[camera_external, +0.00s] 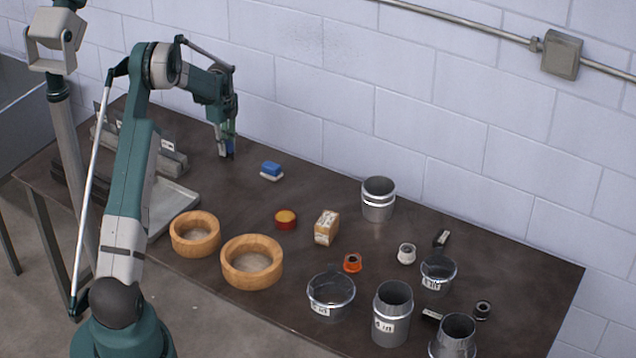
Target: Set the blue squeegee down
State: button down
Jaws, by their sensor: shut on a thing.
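My gripper (226,150) is low over the far left part of the table, near the wall. It is shut on the blue squeegee (231,154), of which only a small dark blue part shows by the fingertips. The fingers hide most of the squeegee, and I cannot tell whether it touches the table (330,185).
A blue and white block (271,170) lies just right of my gripper. A grey tray (172,208) and metal pieces (170,160) lie to the left. Wooden rings (252,262), a red tin (286,219) and several metal duct pieces (378,200) stand nearer and to the right.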

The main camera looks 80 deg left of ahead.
jog(key=c, duration=2.4)
grip_release()
jog(key=shift+r, duration=0.1)
notch_tip(320, 180, up, 12)
